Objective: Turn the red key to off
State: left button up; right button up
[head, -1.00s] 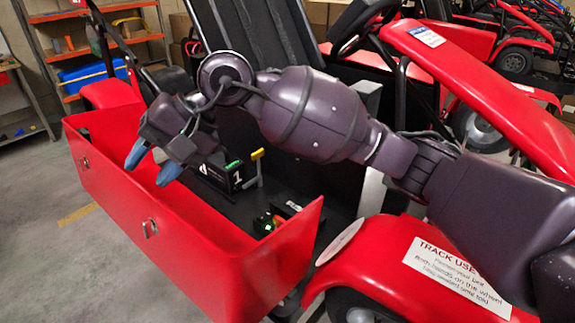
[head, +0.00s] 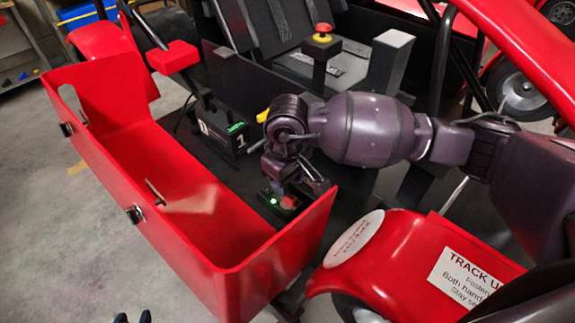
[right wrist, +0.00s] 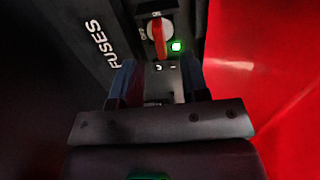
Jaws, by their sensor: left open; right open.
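The red key (head: 288,202) sits on a small black panel inside the red side pod, beside a lit green lamp (head: 273,201). In the right wrist view the red key (right wrist: 159,38) stands on a pale round dial, its bar pointing up toward the ON label; an OFF label is to its left. The green lamp (right wrist: 176,46) glows there. My right gripper (head: 293,181) is just above the key, open and pointing down; its blue-grey fingers (right wrist: 158,77) frame a gap short of the key. My left gripper (head: 132,318) shows only its dark tips, apart, at the bottom edge.
The red pod wall (head: 305,245) rises close beside the panel. A black box marked 0 and 1 (head: 222,140) stands behind, with a red-handled lever (head: 172,57) above. A red button on a post (head: 323,30) is further back. The pod's left part is empty.

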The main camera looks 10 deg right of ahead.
aim_at(287, 201)
pick_arm(q)
jog(key=shift+w+d+r, duration=0.1)
jog(key=shift+w+r, duration=0.4)
jog(key=shift+r, duration=0.05)
pick_arm(e)
jog(key=shift+f, duration=2.95)
grip_shut()
jog(key=shift+n+b, duration=1.1)
jog(key=shift+b, duration=0.1)
jog(key=shift+s+a+r+n+b, duration=0.1)
jog(key=shift+s+n+b, duration=0.1)
jog(key=shift+n+b, duration=0.3)
jog(key=shift+c, duration=0.4)
grip_release()
jog(key=shift+r, duration=0.1)
pick_arm(q)
jog(key=f, duration=0.1)
jog(key=s+f, duration=0.1)
jog(key=f, duration=0.2)
jog(key=shift+s+f, duration=0.25)
jog(key=shift+f, duration=0.05)
pick_arm(e)
jog(key=shift+o, duration=0.4)
